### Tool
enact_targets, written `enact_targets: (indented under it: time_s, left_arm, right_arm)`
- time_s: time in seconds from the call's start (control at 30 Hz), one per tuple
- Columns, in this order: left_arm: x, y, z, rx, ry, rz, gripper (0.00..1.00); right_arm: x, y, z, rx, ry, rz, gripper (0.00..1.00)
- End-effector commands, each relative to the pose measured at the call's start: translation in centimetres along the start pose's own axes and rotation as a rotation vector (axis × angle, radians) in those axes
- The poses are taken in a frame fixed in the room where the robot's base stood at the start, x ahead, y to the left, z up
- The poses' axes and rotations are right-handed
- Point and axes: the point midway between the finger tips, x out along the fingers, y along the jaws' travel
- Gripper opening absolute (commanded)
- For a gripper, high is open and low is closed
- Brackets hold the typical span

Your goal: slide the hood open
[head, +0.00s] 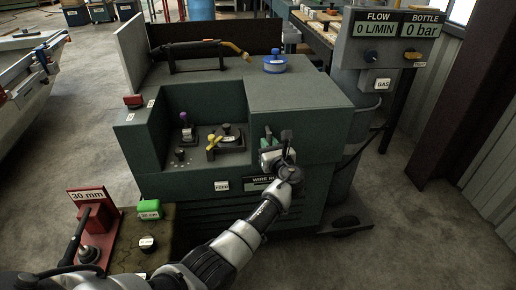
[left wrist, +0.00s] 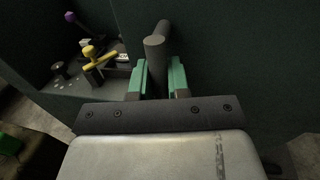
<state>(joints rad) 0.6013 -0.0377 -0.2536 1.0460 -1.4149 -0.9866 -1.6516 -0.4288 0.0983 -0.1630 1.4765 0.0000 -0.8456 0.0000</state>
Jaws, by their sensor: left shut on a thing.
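The dark green machine (head: 285,90) has a boxy right-hand part with a label starting "WIRE" on its front, partly covered by my arm. I take this part to be the hood, but its edges are not clear. My left gripper (head: 275,142) is at its front face, and its green fingertips show in the left wrist view (left wrist: 159,80). They are shut on a dark grey round bar handle (left wrist: 156,55), which stands out from the green face. In the head view the gripper mostly hides the handle. My right gripper is not in view.
Left of the hood is a recess with a yellow lever (head: 213,141) and a purple-topped knob (head: 184,118). A blue round tin (head: 275,62) stands on top of the machine. A gas post (head: 375,60) is at right. A red "30 mm" fixture (head: 97,225) stands front left.

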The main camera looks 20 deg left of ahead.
Motion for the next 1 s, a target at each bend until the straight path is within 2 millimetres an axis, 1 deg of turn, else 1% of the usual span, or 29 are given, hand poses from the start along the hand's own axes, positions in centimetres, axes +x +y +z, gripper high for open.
enact_targets:
  time_s: [0.1, 0.43, 0.47, 0.6, 0.63, 0.87, 0.97, 1.0]
  left_arm:
    - [-0.16, -0.51, -0.02, -0.001, 0.001, -0.003, 0.00]
    - [-0.24, -0.69, 0.06, -0.002, 0.001, -0.007, 0.00]
    - [-0.25, -0.70, 0.07, -0.002, 0.001, -0.007, 0.18]
    - [-0.22, -0.65, 0.06, -0.002, 0.001, -0.006, 0.40]
    - [-0.21, -0.63, 0.05, -0.002, 0.001, -0.005, 0.41]
    - [-0.16, -0.49, 0.01, -0.001, 0.001, -0.002, 0.41]
    - [-0.58, -0.50, 0.02, 0.000, 0.002, -0.002, 0.41]
    - [-0.99, -0.51, 0.01, 0.000, 0.002, -0.002, 0.41]
  right_arm:
    - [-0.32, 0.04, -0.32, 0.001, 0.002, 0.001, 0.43]
    - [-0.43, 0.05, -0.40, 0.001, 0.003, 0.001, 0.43]
    - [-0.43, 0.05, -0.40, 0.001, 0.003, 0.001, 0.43]
    - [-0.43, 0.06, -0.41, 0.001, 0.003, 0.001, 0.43]
    - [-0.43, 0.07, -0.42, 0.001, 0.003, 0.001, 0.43]
    - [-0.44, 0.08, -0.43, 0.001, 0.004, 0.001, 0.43]
    - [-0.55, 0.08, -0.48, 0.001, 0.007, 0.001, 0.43]
    - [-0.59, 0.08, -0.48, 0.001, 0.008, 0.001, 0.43]
